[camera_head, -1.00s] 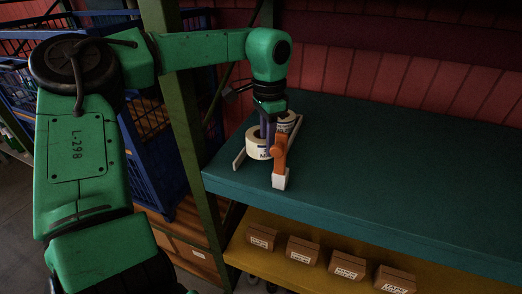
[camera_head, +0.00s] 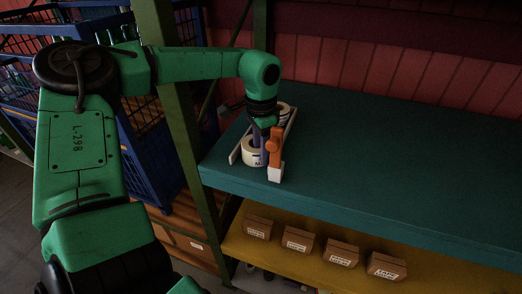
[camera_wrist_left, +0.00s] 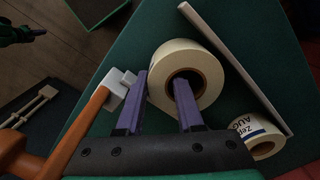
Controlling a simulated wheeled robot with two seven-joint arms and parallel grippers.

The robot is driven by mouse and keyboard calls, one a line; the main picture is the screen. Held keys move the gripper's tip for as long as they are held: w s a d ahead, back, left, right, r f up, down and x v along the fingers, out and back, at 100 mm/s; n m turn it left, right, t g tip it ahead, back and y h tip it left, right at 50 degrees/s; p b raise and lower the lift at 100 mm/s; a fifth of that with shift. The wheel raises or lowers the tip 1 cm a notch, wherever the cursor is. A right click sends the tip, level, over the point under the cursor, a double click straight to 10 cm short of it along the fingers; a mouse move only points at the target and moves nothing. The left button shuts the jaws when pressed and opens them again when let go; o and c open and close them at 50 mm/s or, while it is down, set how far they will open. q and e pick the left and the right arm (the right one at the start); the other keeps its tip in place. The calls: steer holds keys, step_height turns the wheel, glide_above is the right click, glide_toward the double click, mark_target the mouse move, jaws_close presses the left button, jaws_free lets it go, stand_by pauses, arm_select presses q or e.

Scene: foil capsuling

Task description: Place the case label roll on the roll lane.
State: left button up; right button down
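Whether the roll bears on the lane floor is hard to tell. My right gripper is not seen.
The teal shelf top (camera_head: 400,165) is clear to the right. A green post (camera_head: 178,110) stands left.

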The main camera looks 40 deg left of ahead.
arm_select(q)
steer(key=shift+r, duration=0.4)
step_height(320, 180, up, 11)
steer(key=b, duration=0.3)
steer(key=shift+r, duration=0.2)
